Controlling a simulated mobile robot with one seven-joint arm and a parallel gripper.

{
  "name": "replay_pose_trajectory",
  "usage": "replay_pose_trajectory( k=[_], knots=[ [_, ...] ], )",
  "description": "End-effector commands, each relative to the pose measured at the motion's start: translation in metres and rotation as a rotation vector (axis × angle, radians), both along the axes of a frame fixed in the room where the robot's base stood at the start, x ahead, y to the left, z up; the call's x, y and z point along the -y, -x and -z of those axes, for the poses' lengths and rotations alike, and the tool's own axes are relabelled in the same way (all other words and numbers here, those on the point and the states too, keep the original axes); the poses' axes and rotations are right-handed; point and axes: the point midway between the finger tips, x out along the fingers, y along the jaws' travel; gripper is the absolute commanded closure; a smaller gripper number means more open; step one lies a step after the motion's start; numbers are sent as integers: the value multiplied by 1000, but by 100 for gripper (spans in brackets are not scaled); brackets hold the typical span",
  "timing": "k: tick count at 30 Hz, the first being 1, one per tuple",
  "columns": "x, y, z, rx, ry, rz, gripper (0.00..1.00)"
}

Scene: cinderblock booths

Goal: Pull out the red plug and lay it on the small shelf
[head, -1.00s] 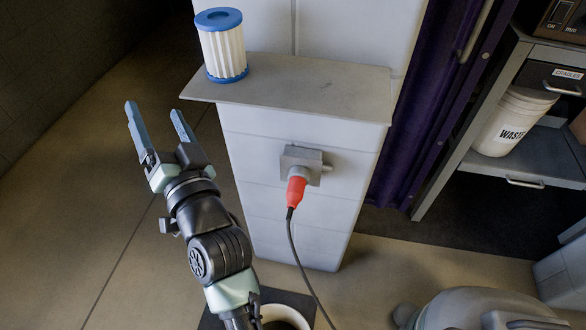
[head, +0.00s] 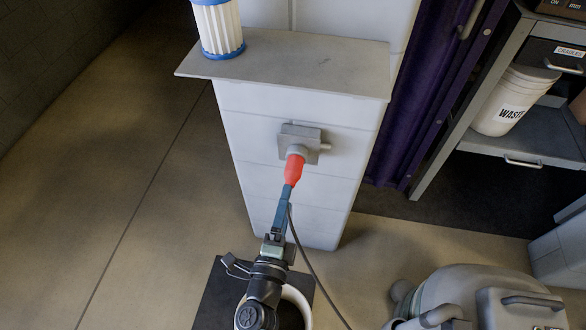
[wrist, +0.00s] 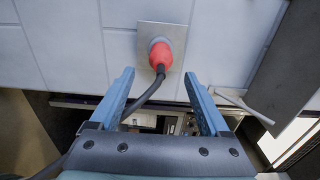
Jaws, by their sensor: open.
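The red plug (head: 294,169) sits in a grey socket box (head: 300,139) on the front of the white block pillar, with its dark cable hanging down. In the wrist view the plug (wrist: 161,57) is ahead of my fingertips, roughly midway between them, and the cable runs down to the left. My gripper (head: 283,205) is open and just below the plug in the head view. In the wrist view my gripper (wrist: 159,82) holds nothing. The small shelf (head: 310,62) juts from the pillar above the socket.
A blue and white filter cartridge (head: 218,28) stands on the shelf's left end; the shelf's middle and right are bare. A grey vacuum-like machine (head: 470,295) stands on the floor at lower right. A metal rack with a waste bucket (head: 513,99) is at right.

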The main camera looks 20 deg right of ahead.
Motion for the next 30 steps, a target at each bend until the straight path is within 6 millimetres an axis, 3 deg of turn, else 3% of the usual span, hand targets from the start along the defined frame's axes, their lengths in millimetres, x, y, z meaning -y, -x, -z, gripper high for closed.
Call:
replay_pose_trajectory(
  k=[8, 21, 30],
  knots=[
    [8, -12, 0, 3, 2, 1, 20],
    [41, -61, 0, 3, 2, 1, 20],
    [50, -75, -1, 2, 3, -1, 20]
  ],
)
